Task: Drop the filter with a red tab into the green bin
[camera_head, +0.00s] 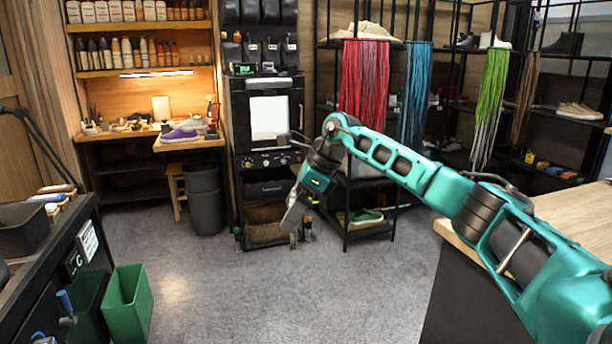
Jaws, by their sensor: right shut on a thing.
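My right gripper (303,200) hangs over the open floor in front of the black cabinet, pointing down and to the left. It is shut on a flat grey thing (292,217), which may be the filter; I see no red tab on it. The green bin (133,317) stands on the floor at the lower left, open at the top and well to the left of the gripper. I cannot see into its bottom. My left gripper is not in view.
A darker green bin (91,300) stands beside the green bin, against the black counter (50,262) at the left edge. A grey bin (206,212) stands at the back. A wooden-topped table (570,215) is at the right. The middle floor is clear.

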